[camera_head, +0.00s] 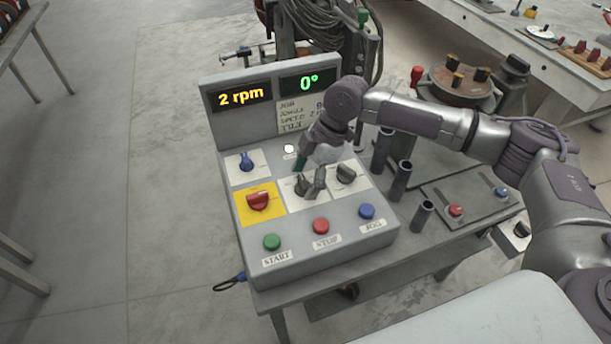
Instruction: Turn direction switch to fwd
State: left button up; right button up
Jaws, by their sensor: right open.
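The grey control box (240,240) stands on a table and carries several rotary switches. A dark switch (301,188) on a white plate in the middle is partly hidden by my right gripper. Another dark switch (346,173) is on a white plate to its right. The labels are too small to tell which one is the direction switch or where it points. My right gripper (311,184) is open, low over the middle plate, its fingers at the middle dark switch. I cannot tell whether they touch it. My left gripper is not in view.
A blue switch (246,161) and a red switch (258,201) on yellow are to the left. Green START (272,242), red STOP (321,226) and blue JOG (367,211) buttons line the front. Upright dark tubes (401,180) stand right.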

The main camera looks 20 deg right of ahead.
jog(key=c, duration=1.2)
jog(key=shift+o, duration=0.2)
jog(key=shift+r+m+p, duration=0.15)
jog(key=shift+m+p, duration=0.15)
jog(key=shift+p, duration=0.3)
jog(key=m+t+p, duration=0.1)
jog(key=m+p, duration=0.2)
jog(key=p, duration=0.1)
jog(key=m+t+p, duration=0.1)
jog(key=m+p, duration=0.2)
jog(key=p, duration=0.2)
jog(key=shift+s+a+r+t+h+p, duration=0.1)
jog(key=shift+s+r+t+h+p, duration=0.1)
jog(key=shift+t+h+p, duration=0.15)
pick_arm(q)
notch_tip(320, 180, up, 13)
jog(key=p, duration=0.2)
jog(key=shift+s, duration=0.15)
pick_arm(e)
jog(key=shift+f+m+t, duration=0.25)
jog(key=shift+m+t, duration=0.1)
jog(key=shift+m, duration=0.95)
jog(key=o, duration=1.2)
jog(key=shift+c, duration=0.2)
